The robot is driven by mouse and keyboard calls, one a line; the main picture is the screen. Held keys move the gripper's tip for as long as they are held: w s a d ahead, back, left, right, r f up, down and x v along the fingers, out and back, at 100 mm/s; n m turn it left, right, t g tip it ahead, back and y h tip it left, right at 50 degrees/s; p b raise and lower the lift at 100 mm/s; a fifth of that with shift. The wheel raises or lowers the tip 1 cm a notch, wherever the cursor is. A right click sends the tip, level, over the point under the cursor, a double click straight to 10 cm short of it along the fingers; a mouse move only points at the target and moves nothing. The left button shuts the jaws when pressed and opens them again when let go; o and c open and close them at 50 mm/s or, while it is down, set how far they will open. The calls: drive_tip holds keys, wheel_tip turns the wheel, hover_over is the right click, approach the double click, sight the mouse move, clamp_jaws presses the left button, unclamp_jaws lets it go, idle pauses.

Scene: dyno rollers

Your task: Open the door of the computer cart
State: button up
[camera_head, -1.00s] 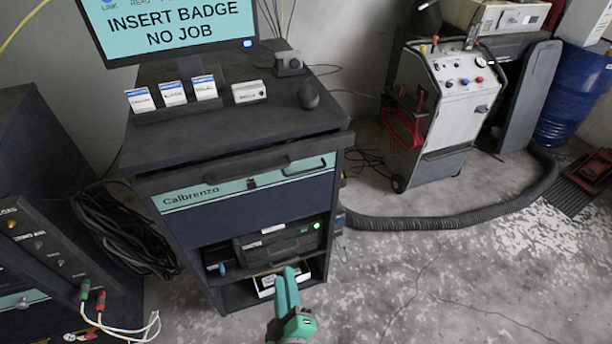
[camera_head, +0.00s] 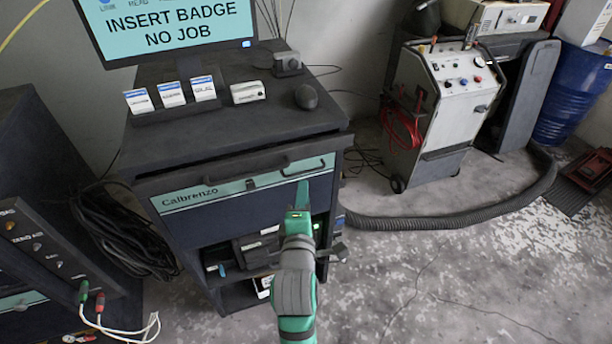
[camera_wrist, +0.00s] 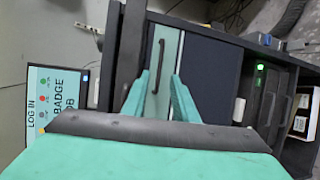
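The computer cart (camera_head: 165,238) is a dark cabinet with a teal band marked Calbrenzo. Its door (camera_head: 235,212) is a dark blue panel under that band, upright and closed above the open shelves. A black bar handle (camera_head: 308,168) sits on the right part of the band. In the wrist view, the handle (camera_wrist: 158,66) appears sideways, between the two fingers. My gripper (camera_head: 301,190) is in front of the door, just below the handle in the head view. In the wrist view, my gripper (camera_wrist: 160,76) is open and empty. Contact with the handle does not show.
A monitor (camera_head: 170,30), badge cards (camera_head: 171,94) and a mouse (camera_head: 307,97) stand on the cart. A dark console (camera_head: 45,230) is at left. A grey machine (camera_head: 445,110) and a hose (camera_head: 470,218) are at right. Floor (camera_head: 450,280) in front is clear.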

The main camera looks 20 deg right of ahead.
sight(305, 173)
drive_tip(key=x, duration=0.8)
drive_tip(key=shift+w+d+f, duration=0.1)
drive_tip(key=shift+w+d, duration=0.05)
drive_tip(key=shift+w, duration=0.2)
clamp_jaws()
idle(1.0)
